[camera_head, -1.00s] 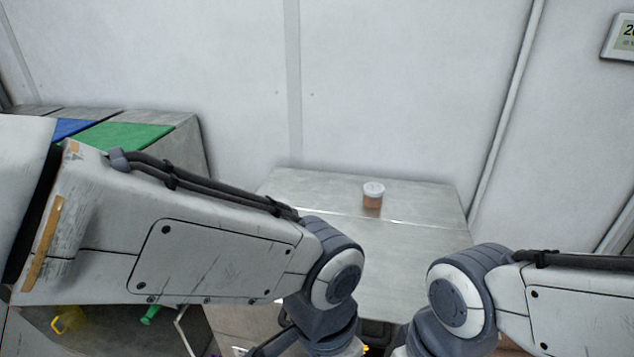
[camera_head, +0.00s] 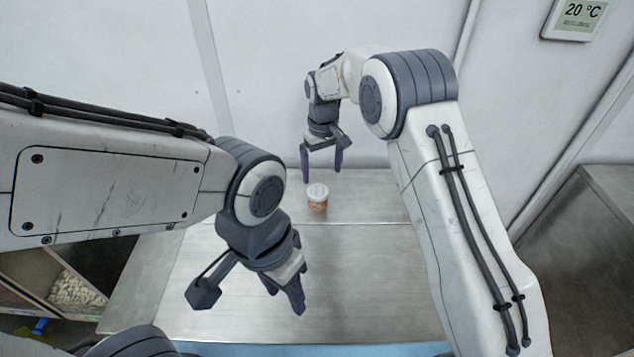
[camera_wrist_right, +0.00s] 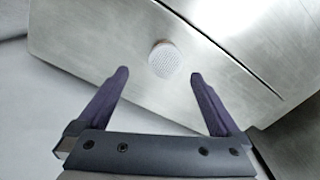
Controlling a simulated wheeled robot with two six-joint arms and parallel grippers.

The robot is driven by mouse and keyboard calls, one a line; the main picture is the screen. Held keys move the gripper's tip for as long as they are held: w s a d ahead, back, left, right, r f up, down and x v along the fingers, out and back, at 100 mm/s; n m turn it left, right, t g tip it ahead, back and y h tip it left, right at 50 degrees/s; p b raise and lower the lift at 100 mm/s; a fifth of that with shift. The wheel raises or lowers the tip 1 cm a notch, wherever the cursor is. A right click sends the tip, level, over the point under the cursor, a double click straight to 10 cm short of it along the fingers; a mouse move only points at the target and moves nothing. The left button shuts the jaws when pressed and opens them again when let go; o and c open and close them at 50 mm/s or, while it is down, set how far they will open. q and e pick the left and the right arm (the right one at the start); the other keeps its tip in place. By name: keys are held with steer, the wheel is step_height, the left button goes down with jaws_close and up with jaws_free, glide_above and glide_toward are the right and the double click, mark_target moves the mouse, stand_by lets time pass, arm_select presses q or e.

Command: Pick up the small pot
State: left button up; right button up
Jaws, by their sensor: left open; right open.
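The small pot (camera_head: 318,198) has a white lid and an orange-brown body. It stands upright on the metal table in the head view. My right gripper (camera_head: 322,176) is open and points down above and just behind the pot, apart from it. In the right wrist view the pot's white lid (camera_wrist_right: 165,60) shows beyond and between the open, empty fingertips (camera_wrist_right: 159,74). My left gripper (camera_head: 250,300) is open and empty over the front left part of the table, well away from the pot.
The metal table (camera_head: 370,260) is otherwise clear, with a seam across it. A pale wall (camera_head: 260,60) stands close behind it. A bin of pale pieces (camera_head: 75,290) is at the lower left. A display reading 20 °C (camera_head: 574,18) hangs at the upper right.

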mark_target(318, 191)
steer(key=f, duration=0.1)
steer(key=f+p, duration=0.1)
steer(key=f, duration=0.2)
steer(key=shift+w+a+f, duration=0.1)
steer(key=shift+a+f, duration=0.15)
steer(key=shift+f, duration=0.05)
steer(key=f+p, duration=0.2)
steer(key=f, duration=0.1)
steer(key=f+p, duration=0.1)
steer(key=shift+s+a+f, duration=0.2)
steer(key=shift+a+f, duration=0.1)
steer(key=shift+f, duration=0.45)
steer(key=c, duration=1.6)
steer(key=shift+r, duration=0.1)
